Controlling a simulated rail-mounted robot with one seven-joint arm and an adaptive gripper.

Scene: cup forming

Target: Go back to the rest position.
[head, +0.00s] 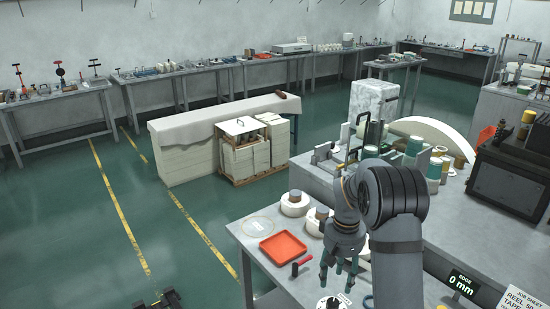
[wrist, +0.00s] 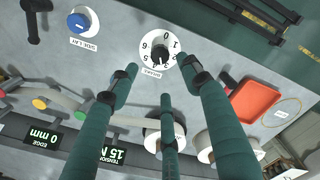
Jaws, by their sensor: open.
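My gripper (head: 338,278) hangs over the near end of the grey bench in the head view, with its teal fingers pointing down. In the wrist view its three fingers (wrist: 160,78) are spread apart with nothing between them. A white numbered dial (wrist: 159,46) lies beyond the fingertips in the wrist view. It is partly in view at the bottom edge of the head view (head: 330,304). The gripper looks clear of the dial, but the exact gap is hard to tell.
A red tray (head: 283,248) and a hammer-like tool (head: 301,265) lie left of my gripper. White rolls (head: 295,204) stand behind it. An "EDGE 0 mm" display (head: 462,284) is at right. A blue knob (wrist: 80,22) is beside the dial. Open green floor lies left of the bench.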

